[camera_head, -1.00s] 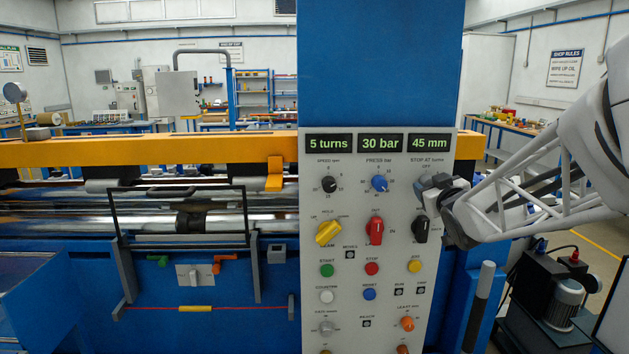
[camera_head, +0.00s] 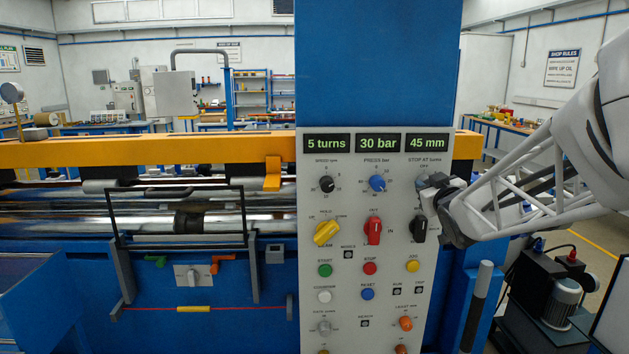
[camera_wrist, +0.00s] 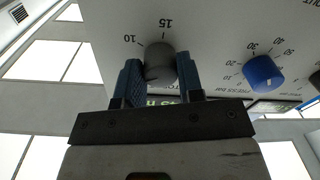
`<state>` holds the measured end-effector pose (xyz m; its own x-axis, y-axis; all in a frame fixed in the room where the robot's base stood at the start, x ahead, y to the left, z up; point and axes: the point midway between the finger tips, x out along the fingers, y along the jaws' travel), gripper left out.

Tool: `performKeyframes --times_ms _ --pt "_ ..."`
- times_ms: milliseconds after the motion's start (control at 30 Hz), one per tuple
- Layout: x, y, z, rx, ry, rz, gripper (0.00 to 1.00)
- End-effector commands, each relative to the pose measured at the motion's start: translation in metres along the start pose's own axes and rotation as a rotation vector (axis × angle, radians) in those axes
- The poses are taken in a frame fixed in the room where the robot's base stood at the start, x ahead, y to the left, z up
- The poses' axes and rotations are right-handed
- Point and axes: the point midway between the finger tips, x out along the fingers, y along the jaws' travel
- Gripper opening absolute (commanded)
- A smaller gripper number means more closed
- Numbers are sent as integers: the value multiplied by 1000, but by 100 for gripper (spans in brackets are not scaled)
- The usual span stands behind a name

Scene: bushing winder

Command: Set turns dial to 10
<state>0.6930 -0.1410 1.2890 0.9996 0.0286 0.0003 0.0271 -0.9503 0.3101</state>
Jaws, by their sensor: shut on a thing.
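The turns dial is a dark round knob (camera_wrist: 159,61) in the wrist view, with the marks 10 and 15 beside it on the panel. My gripper (camera_wrist: 160,78) has its two blue-grey fingers on either side of the knob and is shut on it. In the head view my gripper (camera_head: 430,187) is at the upper right of the grey panel (camera_head: 340,270), below the label STOP AT turns, and hides most of the dial. The dial's pointer cannot be made out. The display (camera_head: 327,143) above reads 5 turns.
The blue-capped press dial (camera_head: 377,183) sits left of my gripper; it also shows in the wrist view (camera_wrist: 262,72). A black selector (camera_head: 419,229) is close below my gripper and a red one (camera_head: 373,231) lower left. Displays read 30 bar (camera_head: 378,143) and 45 mm (camera_head: 428,143).

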Motion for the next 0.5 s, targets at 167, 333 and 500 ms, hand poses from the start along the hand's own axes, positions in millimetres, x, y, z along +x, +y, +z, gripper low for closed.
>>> performKeyframes --times_ms 167,333,500 --pt "0 0 0 42 1 0 11" --pt "0 0 0 124 3 1 11" --pt "0 0 0 247 7 2 11"
